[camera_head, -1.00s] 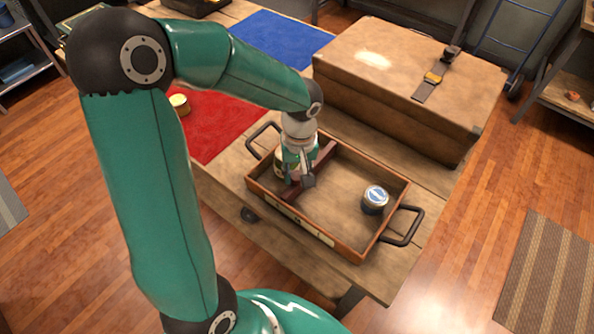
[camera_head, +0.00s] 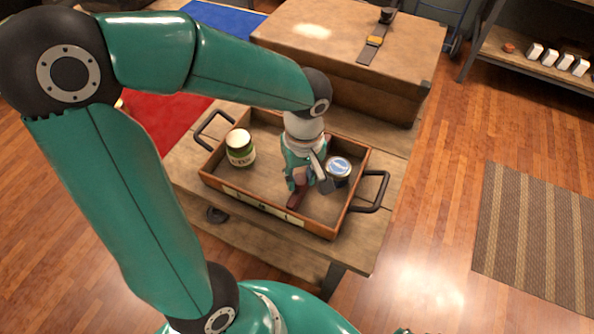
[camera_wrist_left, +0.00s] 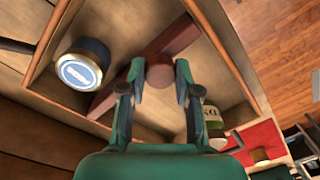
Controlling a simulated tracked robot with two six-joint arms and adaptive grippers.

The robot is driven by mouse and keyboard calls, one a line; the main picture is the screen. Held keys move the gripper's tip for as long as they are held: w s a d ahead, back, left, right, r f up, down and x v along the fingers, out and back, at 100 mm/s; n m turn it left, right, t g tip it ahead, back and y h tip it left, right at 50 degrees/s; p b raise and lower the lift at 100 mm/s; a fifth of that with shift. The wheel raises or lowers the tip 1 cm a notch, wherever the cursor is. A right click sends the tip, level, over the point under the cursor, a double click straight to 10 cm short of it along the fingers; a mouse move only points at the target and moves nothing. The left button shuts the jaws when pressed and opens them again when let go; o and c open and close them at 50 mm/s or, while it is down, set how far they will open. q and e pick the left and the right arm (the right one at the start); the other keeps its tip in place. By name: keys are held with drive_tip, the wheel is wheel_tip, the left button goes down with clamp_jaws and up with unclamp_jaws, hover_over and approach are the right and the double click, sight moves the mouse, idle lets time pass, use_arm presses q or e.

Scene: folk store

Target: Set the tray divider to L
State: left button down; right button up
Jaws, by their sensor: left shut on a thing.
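The wooden tray (camera_head: 223,187) with black handles sits on the bench, with a pale label strip (camera_head: 262,204) along its front wall; its marks are too small to read. The reddish-brown divider (camera_head: 298,196) crosses the tray right of its middle, partly hidden by my left gripper (camera_head: 308,186). In the left wrist view, my left gripper (camera_wrist_left: 158,75) is shut on the round knob of the divider (camera_wrist_left: 103,101). A green-labelled jar (camera_head: 239,149) stands left of the divider. A blue tin with a pale lid (camera_head: 338,167) stands right of it, close beside the gripper. My right gripper is out of view.
A large brown case (camera_head: 345,65) stands behind the tray. Open floor and a striped rug (camera_head: 535,235) are to the right.

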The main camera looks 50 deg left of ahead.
use_arm(q)
drive_tip(key=c, duration=0.8)
unclamp_jaws()
drive_tip(key=shift+s, duration=0.1)
drive_tip(key=shift+r, duration=0.1)
wheel_tip(320, 180, up, 12)
drive_tip(key=shift+w+d, duration=0.15)
drive_tip(key=shift+w, duration=0.05)
